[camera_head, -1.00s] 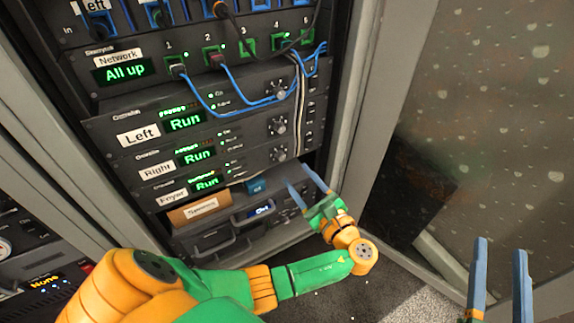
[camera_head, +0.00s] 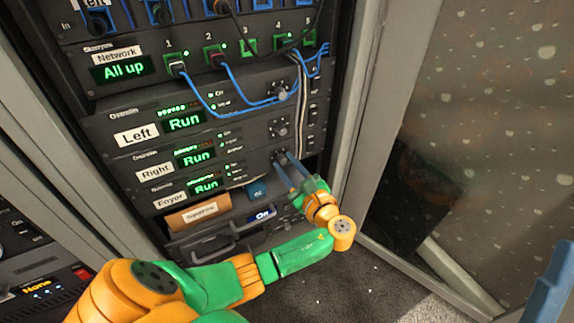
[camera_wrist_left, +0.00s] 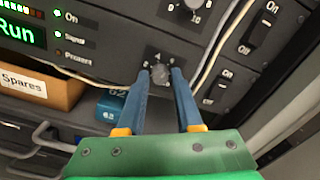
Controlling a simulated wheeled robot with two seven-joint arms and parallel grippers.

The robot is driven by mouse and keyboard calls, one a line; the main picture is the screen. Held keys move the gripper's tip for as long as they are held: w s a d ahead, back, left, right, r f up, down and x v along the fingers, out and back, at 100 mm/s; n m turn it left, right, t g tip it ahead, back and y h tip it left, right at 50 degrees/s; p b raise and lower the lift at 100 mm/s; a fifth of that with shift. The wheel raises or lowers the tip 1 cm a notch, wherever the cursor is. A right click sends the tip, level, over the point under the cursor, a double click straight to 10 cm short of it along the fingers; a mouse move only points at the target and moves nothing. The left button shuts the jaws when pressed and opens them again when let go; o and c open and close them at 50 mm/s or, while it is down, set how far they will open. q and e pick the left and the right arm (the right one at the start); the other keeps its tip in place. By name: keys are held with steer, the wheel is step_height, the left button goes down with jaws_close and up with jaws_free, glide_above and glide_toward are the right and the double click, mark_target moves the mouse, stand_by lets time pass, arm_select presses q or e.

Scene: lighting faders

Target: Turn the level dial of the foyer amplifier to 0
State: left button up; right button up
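The foyer amplifier (camera_head: 228,176) is the lowest of three stacked amplifiers, labelled "Foyer", with a green "Run" display; part of it also fills the upper left of the left wrist view (camera_wrist_left: 85,62). Its small grey level dial (camera_wrist_left: 160,74) shows in the left wrist view, with a 4 above it; its pointer is too small to read. My left gripper (camera_head: 284,160) is at the dial, its two blue fingers apart, one on each side. I cannot tell whether they touch it. One blue finger of my right gripper (camera_head: 549,287) shows at the lower right.
Above are the Right amplifier's dial (camera_head: 279,128) and blue network cables (camera_head: 235,105). White cables (camera_wrist_left: 215,45) run just right of the foyer dial, beside rocker switches (camera_wrist_left: 258,34). Below are a cardboard "Spares" box (camera_head: 198,215) and a small blue box (camera_wrist_left: 109,105).

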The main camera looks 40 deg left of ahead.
arm_select(q)
jaws_close()
steer(key=shift+n, duration=0.3)
